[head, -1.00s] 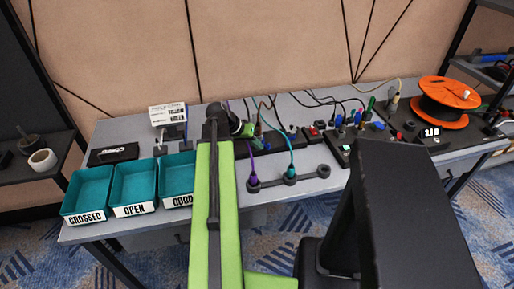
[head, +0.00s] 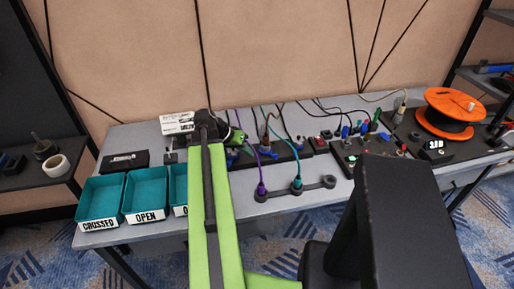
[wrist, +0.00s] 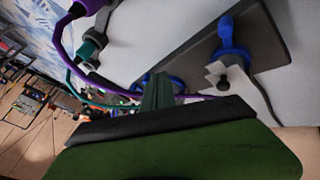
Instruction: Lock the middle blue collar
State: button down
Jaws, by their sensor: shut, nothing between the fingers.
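My gripper (head: 237,138) is shut and empty, low over the left part of a dark connector strip (head: 283,156). In the wrist view its dark green fingers (wrist: 158,92) are together. A blue collar with an upright tab (wrist: 234,42) stands on the strip to the right of the fingers, beside a pale grey plug. Another blue collar (wrist: 177,86) lies just behind the fingers and is partly hidden; I cannot tell whether they touch it. In the head view my arm and gripper cover part of this area, and I cannot tell which collars are locked.
A purple plug (head: 262,188) and a teal plug (head: 297,183) stand in a grey holder in front of the strip, their cables arching near my gripper. Teal bins (head: 145,216) stand at left. A second panel (head: 350,158) and an orange reel (head: 450,105) are at right.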

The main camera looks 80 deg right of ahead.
jog(key=v, duration=0.1)
jog(key=p+v, duration=0.1)
jog(key=v, duration=0.1)
jog(key=a+p+v, duration=0.1)
jog(key=shift+s+r, duration=0.1)
jog(key=shift+r, duration=0.2)
jog(key=w+a+n+t+h, duration=0.15)
jog(key=w+a, duration=0.35)
jog(key=w, duration=0.6)
jog(key=w+a+n+t, duration=0.1)
jog(key=w+a+n, duration=0.3)
jog(key=w, duration=0.7)
jog(key=w+a+f+n+t+p, duration=0.1)
jog(key=w+a+n+t, duration=0.25)
jog(key=w+a, duration=1.25)
jog(key=w+a+f+n+y, duration=0.1)
jog(key=a+n, duration=0.4)
jog(key=a, duration=1.1)
jog(key=w+a+f+n+y, duration=0.1)
jog(key=a+n+y, duration=0.3)
jog(key=a, duration=1.2)
jog(key=shift+w+f+n+y, duration=0.35)
jog(key=shift+w+n, duration=0.15)
jog(key=shift+n, duration=0.6)
